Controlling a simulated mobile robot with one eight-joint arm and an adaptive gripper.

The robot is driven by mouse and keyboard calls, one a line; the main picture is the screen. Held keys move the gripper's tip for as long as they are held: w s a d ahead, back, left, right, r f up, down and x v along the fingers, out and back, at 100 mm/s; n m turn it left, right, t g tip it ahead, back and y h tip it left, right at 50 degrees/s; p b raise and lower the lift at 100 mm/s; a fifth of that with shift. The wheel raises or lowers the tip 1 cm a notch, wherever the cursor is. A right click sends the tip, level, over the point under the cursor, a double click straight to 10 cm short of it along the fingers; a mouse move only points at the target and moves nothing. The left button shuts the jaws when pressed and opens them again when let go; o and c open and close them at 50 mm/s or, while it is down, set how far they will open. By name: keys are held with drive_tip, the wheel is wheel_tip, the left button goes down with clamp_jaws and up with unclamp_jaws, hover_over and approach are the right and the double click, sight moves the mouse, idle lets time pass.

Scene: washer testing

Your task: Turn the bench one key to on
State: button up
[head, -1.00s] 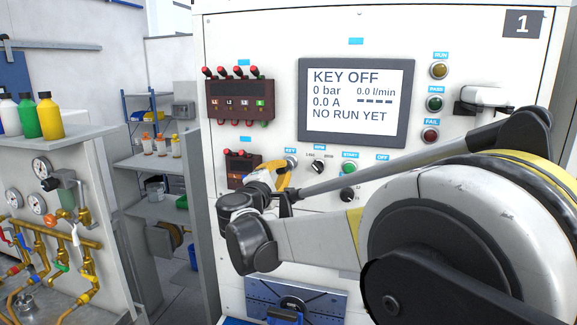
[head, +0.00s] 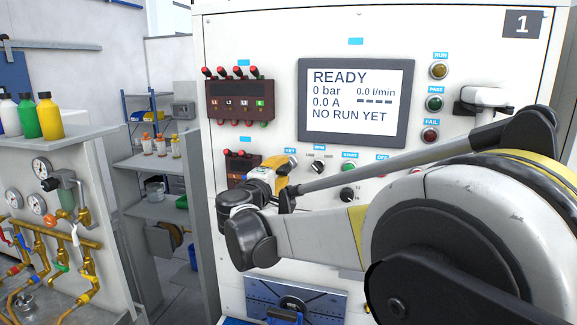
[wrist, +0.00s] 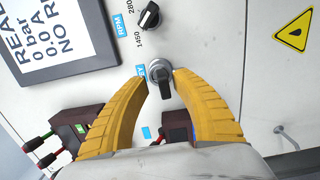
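The bench one key switch (wrist: 166,88) is a black handle in a grey round ring on the white panel, under the blue KEY label. In the wrist view its handle points down the picture. My gripper (wrist: 161,74) has its two yellow fingers apart, one on each side of the switch, with a gap to the handle. In the head view my gripper (head: 284,166) is at the panel, just below the KEY label, and partly hides the switch. The bench one screen (head: 352,100) reads READY, 0 bar, 0.0 A and NO RUN YET.
The RPM knob (head: 318,167) and green START button (head: 349,168) are right of the key. Red-brown terminal blocks (head: 240,100) with red plugs are at left. A blue fixture (head: 262,293) is below. A pipe bench with bottles (head: 49,117) stands further left.

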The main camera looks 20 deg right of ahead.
drive_tip(key=v, duration=1.1)
drive_tip(key=s+d+f+m+g+y+b, duration=0.1)
drive_tip(key=s+d+f+m+g+b, duration=0.2)
drive_tip(key=f, duration=0.4)
drive_tip(key=s+d+f+y+b, duration=0.1)
drive_tip(key=s+d+f+b, duration=0.2)
drive_tip(key=s+f+b, duration=0.4)
drive_tip(key=s+d+f+m+g+y+b, duration=0.2)
drive_tip(key=s+f, duration=0.1)
drive_tip(key=f, duration=0.5)
drive_tip(key=s+a+f+m+g+y+b, duration=0.1)
drive_tip(key=s+a+f+m+y+b, duration=0.1)
drive_tip(key=s+f+b, duration=0.4)
drive_tip(key=s+a+f+m+g+y+b, duration=0.1)
drive_tip(key=s+a+f+m+y+b, duration=0.2)
drive_tip(key=s+f, duration=0.7)
wheel_tip(320, 180, down, 7)
drive_tip(key=y+b, duration=0.2)
drive_tip(key=b, duration=0.2)
drive_tip(key=shift+a+f, duration=0.2)
